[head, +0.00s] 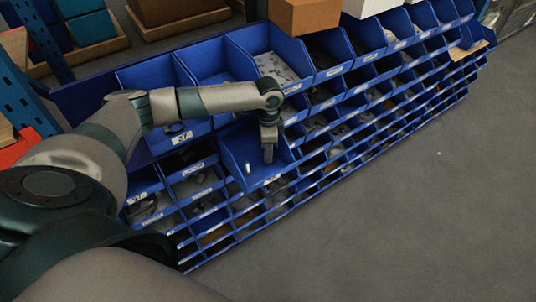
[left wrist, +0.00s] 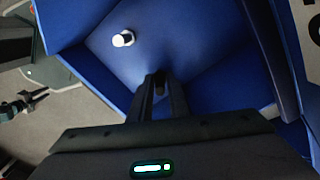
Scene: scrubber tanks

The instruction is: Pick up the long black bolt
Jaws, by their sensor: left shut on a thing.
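My left gripper (head: 268,152) reaches down into a blue bin that sticks out of the rack. In the left wrist view its dark fingers (left wrist: 158,86) are closed together on a small dark thing, which fits the long black bolt. Most of it is hidden by the fingers, so its length and tilt cannot be told. A small white-headed piece (left wrist: 123,39) lies in the same bin, apart from the fingers; it also shows in the head view (head: 248,168).
The blue bin (head: 233,150) has walls close around my left gripper. Rows of labelled blue bins (head: 345,85) surround it. A brown box (head: 303,15) stands on top. The floor (head: 430,190) at right is clear. A dark gripper-like shape (left wrist: 25,103) shows at the left wrist view's edge.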

